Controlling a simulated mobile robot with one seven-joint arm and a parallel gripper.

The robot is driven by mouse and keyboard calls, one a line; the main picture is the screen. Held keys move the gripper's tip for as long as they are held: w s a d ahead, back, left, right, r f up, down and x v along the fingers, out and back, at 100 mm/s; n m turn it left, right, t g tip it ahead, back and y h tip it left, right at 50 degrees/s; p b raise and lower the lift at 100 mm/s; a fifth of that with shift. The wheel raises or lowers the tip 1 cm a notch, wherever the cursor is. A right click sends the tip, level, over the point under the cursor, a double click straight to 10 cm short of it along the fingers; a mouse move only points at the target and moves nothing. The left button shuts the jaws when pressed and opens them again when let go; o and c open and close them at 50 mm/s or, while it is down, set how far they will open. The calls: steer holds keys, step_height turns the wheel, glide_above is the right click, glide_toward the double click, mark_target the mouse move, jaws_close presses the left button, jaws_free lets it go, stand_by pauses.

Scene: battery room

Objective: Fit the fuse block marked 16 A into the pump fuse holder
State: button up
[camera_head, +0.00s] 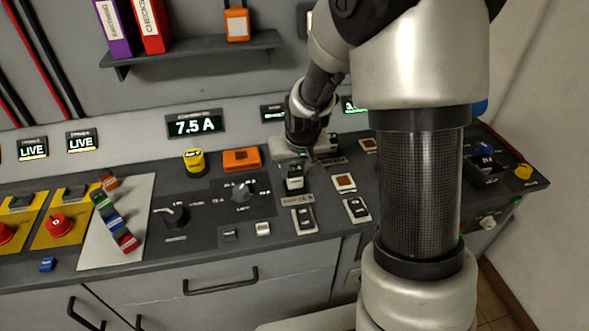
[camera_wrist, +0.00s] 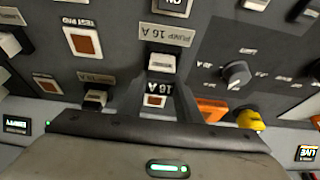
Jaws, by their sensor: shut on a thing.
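The dark fuse block marked 16 A (camera_wrist: 168,88) is between the fingers of my gripper (camera_wrist: 163,107) in the wrist view. My gripper (camera_head: 302,157) is shut on it, low over the console. In the head view, a dark block with a pale top (camera_head: 294,178) shows just in front of the gripper, beside the pump label. The label PUMP 16 A (camera_wrist: 170,34) lies just beyond the block in the wrist view and also shows in the head view (camera_head: 298,200). The pump fuse holder is largely hidden, and I cannot tell whether the block is seated.
Left of the gripper are an orange box (camera_head: 241,159), a yellow cap (camera_head: 194,161) and a rotary knob (camera_head: 243,190). A brown square (camera_head: 344,181) lies to the right. My arm hides part of the console's right side.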

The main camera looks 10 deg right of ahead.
steer(key=shift+f+b, duration=0.55)
steer(key=shift+f, duration=0.15)
steer(key=o, duration=0.9)
steer(key=shift+r, duration=0.1)
steer(key=shift+p+v, duration=3.4)
steer(key=shift+v, duration=2.1)
steer(key=shift+t, duration=0.6)
steer(key=s+r+p, duration=0.1)
steer(key=s+r, duration=0.6)
steer(key=s+r+p, duration=0.2)
steer(key=s+r, duration=0.5)
steer(key=r, duration=0.1)
steer(key=s+r+p, duration=0.2)
steer(key=s+r, duration=0.5)
steer(key=shift+r, duration=0.4)
